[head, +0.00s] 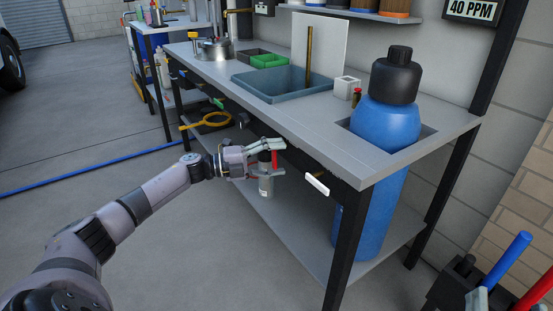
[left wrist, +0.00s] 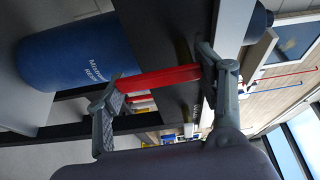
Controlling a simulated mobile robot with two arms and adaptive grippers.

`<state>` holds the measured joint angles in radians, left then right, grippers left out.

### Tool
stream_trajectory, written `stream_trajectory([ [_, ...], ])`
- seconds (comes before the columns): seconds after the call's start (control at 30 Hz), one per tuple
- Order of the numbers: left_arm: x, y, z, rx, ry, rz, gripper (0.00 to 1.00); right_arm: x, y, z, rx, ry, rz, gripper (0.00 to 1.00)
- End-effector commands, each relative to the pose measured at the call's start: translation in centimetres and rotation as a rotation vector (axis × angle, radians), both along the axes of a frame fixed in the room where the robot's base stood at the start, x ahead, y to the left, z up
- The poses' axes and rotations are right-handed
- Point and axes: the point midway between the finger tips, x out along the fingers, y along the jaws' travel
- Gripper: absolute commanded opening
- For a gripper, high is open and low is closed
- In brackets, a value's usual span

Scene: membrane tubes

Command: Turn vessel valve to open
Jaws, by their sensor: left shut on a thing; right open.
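A blue vessel with a black cap (head: 385,122) stands through a cutout at the bench's right end. The blue vessel also shows in the left wrist view (left wrist: 55,55). My right gripper is not in view.
The workbench (head: 230,75) holds a blue-grey tray (head: 262,88), a green bin (head: 269,61) and a metal pot (head: 213,50). The floor left of the bench is mostly clear, crossed by a blue hose (head: 90,172).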

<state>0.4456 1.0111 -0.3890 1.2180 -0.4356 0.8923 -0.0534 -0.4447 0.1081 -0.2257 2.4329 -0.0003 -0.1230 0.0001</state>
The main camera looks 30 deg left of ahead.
Motion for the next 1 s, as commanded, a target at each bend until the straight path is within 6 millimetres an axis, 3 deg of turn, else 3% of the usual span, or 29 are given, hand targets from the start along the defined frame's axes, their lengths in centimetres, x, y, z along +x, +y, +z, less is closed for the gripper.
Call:
stream_trajectory([
  [0.67,0.03,0.11,-0.18,0.062,-0.023,-0.001,0.35,0.04,-0.03,-0.14,-0.001,0.007,-0.001,0.64],
  [0.7,0.03,0.11,-0.18,0.062,-0.023,-0.001,0.64,0.04,-0.03,-0.13,-0.001,0.007,-0.001,0.64],
  [1.0,0.05,0.13,-0.12,0.059,-0.023,0.0,0.84,0.03,-0.03,-0.11,-0.001,0.006,-0.001,0.64],
])
